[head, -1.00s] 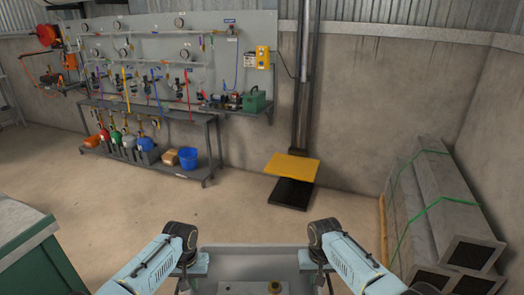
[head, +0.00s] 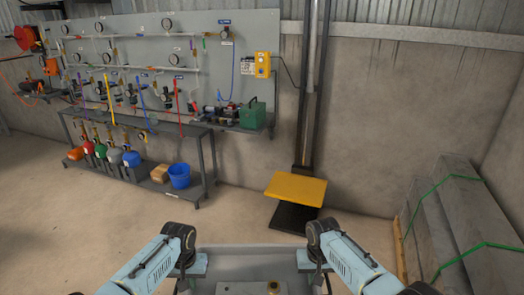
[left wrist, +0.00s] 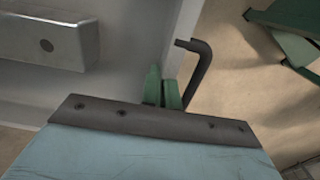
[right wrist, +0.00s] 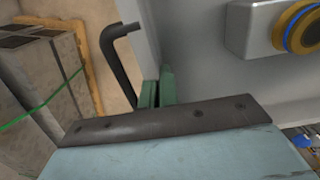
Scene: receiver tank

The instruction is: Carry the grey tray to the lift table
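The grey tray (head: 252,255) is at the bottom of the head view, between my two arms, with its near part cut off by the frame. My left gripper (left wrist: 162,90) has its green fingers close together at the tray wall, beside a dark bent handle (left wrist: 200,62). My right gripper (right wrist: 158,88) is at the opposite wall in the same way, beside another dark bent handle (right wrist: 118,50). Both look shut on the tray; the contact is partly hidden. The lift table (head: 296,188), a yellow top on a black base, stands ahead by the wall, apart from the tray and empty.
Parts with a brass-coloured knob (head: 273,287) sit in the tray. Concrete-like blocks (head: 455,225) with green straps lie at the right. Floor before the lift table is clear.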

